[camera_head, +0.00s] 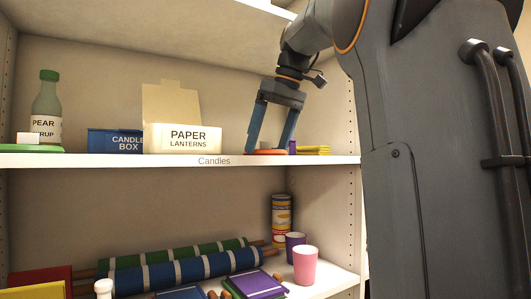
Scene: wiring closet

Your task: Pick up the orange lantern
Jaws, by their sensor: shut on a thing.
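The orange lantern (266,152) shows as a flat, round orange shape low on the upper shelf, near its front edge. My gripper (268,148) reaches down over it from above, with its two blue fingers set wide apart, one at each side of it. The fingers are shut on the lantern. It appears to rest on the shelf or just above it; I cannot tell which. Part of it is hidden by the fingers.
An open paper lanterns box (184,140), a blue candle box (114,141) and a syrup bottle (46,110) stand to the left. A yellow stack (313,150) and a small purple thing (293,146) sit close right of my gripper. The lower shelf (325,281) holds rolls and cups.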

